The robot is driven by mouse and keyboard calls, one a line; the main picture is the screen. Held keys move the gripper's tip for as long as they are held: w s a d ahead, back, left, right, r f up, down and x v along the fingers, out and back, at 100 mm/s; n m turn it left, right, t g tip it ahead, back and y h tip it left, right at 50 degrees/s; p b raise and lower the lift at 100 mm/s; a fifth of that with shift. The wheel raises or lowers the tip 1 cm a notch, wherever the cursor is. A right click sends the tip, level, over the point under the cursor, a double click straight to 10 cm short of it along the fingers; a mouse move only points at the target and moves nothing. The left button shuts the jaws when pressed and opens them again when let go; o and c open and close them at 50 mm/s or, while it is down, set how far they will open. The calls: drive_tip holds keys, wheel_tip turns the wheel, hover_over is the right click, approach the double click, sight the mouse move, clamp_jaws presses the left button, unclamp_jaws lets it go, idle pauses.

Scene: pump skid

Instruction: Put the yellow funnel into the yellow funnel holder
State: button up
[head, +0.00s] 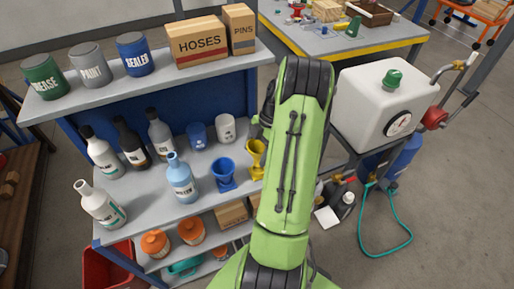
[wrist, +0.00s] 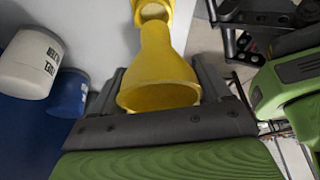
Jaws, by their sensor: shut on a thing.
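The yellow funnel (wrist: 158,62) is between the jaws of my gripper (wrist: 160,95) in the wrist view, its wide mouth towards the camera and its narrow end pointing away. My gripper is shut on it. The yellow funnel holder (wrist: 153,11) shows at the top edge of the wrist view, just beyond the narrow end. The two overlap in the picture; I cannot tell whether the spout is inside the holder. In the head view the yellow funnel (head: 256,148) stands above the yellow holder (head: 257,174) on the shelf, beside my arm, which hides the gripper.
The upper shelf holds cans and a hoses box (head: 200,42). A white tank (head: 384,100) is right of my arm.

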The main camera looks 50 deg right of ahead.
drive_tip(key=shift+f, duration=0.6)
drive_tip(key=shift+f+b, duration=1.7)
drive_tip(key=shift+b, duration=0.25)
idle(0.6)
drive_tip(key=o, duration=1.1)
drive_tip(key=p+v, duration=0.5)
drive_tip(key=v, duration=1.1)
drive_tip(key=shift+a, duration=0.1)
